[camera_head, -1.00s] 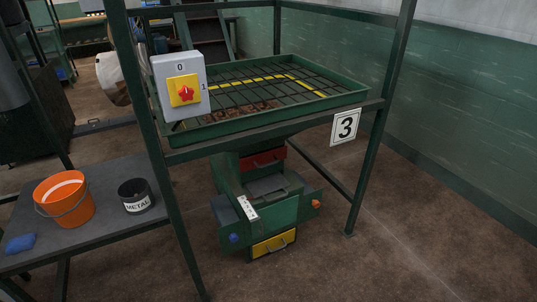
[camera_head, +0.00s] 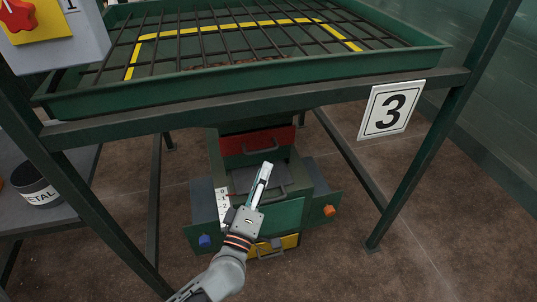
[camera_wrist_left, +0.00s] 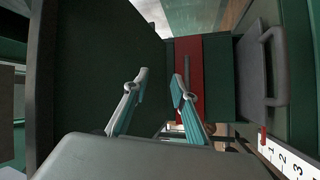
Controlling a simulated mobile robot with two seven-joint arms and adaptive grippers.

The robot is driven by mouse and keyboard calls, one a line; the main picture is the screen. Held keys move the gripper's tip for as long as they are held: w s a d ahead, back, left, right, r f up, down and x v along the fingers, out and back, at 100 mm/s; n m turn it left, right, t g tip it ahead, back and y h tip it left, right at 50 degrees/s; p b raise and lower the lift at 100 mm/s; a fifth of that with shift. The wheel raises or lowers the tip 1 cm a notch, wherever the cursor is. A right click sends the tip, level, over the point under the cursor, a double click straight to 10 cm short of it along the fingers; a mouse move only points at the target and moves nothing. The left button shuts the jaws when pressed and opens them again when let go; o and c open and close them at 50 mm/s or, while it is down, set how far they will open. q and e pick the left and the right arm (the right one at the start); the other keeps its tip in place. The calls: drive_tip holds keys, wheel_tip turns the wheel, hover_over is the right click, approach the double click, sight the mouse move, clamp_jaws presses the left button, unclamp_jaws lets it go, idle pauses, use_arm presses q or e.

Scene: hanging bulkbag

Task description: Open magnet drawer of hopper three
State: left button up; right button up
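Hopper three, marked by a "3" sign (camera_head: 391,110), has a green housing under its grated tray. On it are a red front with a dark handle (camera_head: 257,142), a grey plate with a handle (camera_head: 245,180) and a low yellow front with a handle (camera_head: 290,241). No label shows which is the magnet drawer. My left gripper (camera_head: 266,168) is above the grey plate, in front of the red front. In the left wrist view its two fingers (camera_wrist_left: 160,76) are apart with nothing between them. The red front (camera_wrist_left: 188,60) and grey handle (camera_wrist_left: 276,68) also show there. My right gripper is not seen.
The tray (camera_head: 250,92) and its frame beam overhang the housing, with green legs on both sides. A blue knob (camera_head: 205,241) and orange knob (camera_head: 329,210) stick out. A number strip (camera_head: 223,206) is beside my wrist. A switch box (camera_head: 50,30) is upper left.

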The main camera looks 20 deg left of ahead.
sight(262, 151)
use_arm(q)
drive_tip(key=w+a+f+n+g+y+b, duration=0.1)
drive_tip(key=w+a+f+n+y+b, duration=0.15)
drive_tip(key=w+f+n, duration=0.2)
drive_tip(key=shift+n+y, duration=0.55)
drive_tip(key=shift+y, duration=0.1)
drive_tip(key=x, duration=0.5)
drive_tip(key=b+x, duration=0.1)
drive_tip(key=x, duration=0.2)
drive_tip(key=shift+s+a, duration=0.1)
drive_tip(key=shift+a, duration=0.25)
clamp_jaws()
